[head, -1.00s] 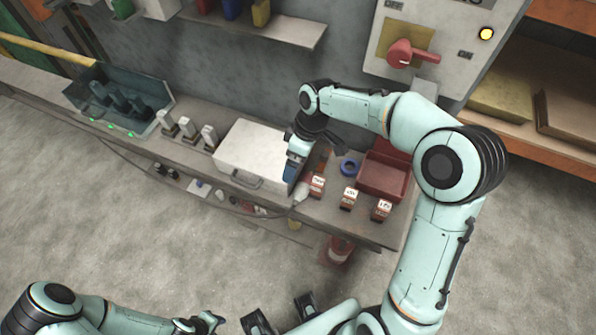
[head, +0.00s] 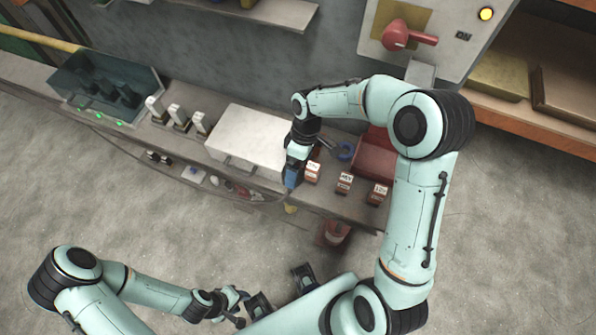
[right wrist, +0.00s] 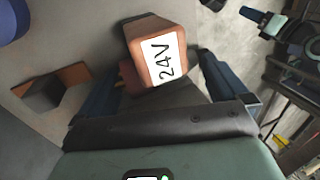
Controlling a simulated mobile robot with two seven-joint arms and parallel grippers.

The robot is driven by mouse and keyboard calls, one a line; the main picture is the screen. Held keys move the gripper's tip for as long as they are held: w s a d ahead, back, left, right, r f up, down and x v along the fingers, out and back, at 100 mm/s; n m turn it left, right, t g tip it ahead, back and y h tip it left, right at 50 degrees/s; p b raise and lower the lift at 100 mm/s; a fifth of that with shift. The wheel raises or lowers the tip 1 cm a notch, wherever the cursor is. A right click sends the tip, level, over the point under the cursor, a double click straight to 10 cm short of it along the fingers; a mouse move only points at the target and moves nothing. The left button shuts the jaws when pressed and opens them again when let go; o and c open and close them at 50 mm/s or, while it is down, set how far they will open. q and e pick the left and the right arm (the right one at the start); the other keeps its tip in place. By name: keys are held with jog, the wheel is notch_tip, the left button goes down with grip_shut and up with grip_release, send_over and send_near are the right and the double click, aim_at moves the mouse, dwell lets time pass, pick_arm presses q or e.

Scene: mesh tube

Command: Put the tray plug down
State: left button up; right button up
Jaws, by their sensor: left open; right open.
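A red-brown plug (right wrist: 158,50) with a white "24V" label shows in the right wrist view, in front of and between my right gripper's spread fingers. I cannot tell whether either finger touches it. In the head view, a labelled plug (head: 313,171) stands on the bench just right of my right gripper (head: 291,180). Two more labelled plugs, a middle one (head: 344,183) and a right one (head: 377,194), stand in a row beside it. The red tray (head: 373,156) lies behind them, partly hidden by my right arm. My left gripper (head: 237,307) is open and empty, low over the floor.
A white case (head: 247,138) sits left of my right gripper. Several white-topped blocks (head: 176,117) and a teal bin (head: 107,88) stand further left. A red lever (head: 407,36) is on the wall panel.

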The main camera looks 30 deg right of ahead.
jog(key=shift+f, duration=0.1)
jog(key=c, duration=1.1)
jog(key=shift+s, duration=0.1)
